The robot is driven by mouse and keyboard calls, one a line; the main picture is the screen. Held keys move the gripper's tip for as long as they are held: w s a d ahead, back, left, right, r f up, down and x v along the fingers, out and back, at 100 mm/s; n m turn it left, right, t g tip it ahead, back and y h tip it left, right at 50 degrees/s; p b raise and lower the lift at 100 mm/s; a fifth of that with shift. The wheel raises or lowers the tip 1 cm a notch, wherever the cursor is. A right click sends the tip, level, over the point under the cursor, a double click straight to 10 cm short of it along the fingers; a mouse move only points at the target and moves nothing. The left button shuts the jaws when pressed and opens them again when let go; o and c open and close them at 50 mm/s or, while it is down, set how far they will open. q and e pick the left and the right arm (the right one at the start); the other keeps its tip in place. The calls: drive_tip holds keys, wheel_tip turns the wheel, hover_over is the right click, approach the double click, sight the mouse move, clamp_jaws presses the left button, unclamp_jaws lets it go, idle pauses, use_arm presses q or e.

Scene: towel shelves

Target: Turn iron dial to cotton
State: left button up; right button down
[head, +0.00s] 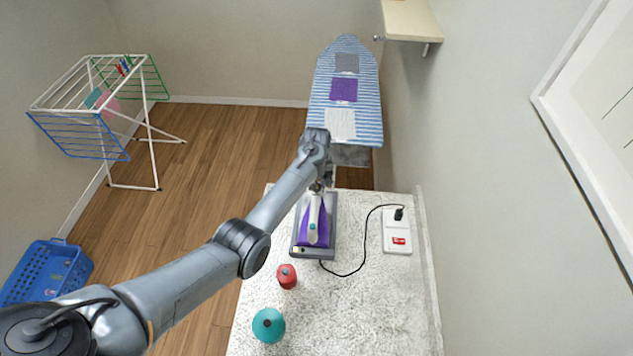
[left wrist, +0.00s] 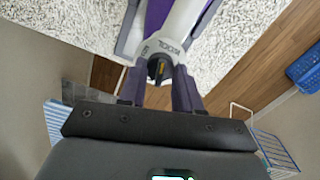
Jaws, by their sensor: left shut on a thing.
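A purple and white iron (head: 313,228) lies on a grey rest (head: 331,240) on the speckled counter. Its dark dial (left wrist: 160,68), with a yellow mark, shows in the left wrist view at the end of the pale handle. My left gripper (head: 318,185) is at the far end of the iron. In the left wrist view, the fingers of my left gripper (left wrist: 160,84) are on either side of the dial and shut on it. My right gripper is not in view.
A black cord (head: 365,238) runs from the iron to a white power strip (head: 397,236). A red bottle (head: 287,277) and a teal round object (head: 268,325) stand nearer on the counter. An ironing board (head: 369,98) with folded cloths is behind. The counter's front right is clear.

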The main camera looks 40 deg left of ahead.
use_arm(q)
drive_tip(key=n, duration=0.4)
drive_tip(key=shift+n, duration=0.3)
drive_tip(key=n, duration=0.3)
drive_tip(key=shift+n, duration=0.3)
drive_tip(key=n, duration=0.3)
drive_tip(key=shift+n, duration=1.7)
drive_tip(key=o, duration=1.1)
drive_tip(key=shift+c, duration=0.2)
drive_tip(key=shift+r, duration=0.1)
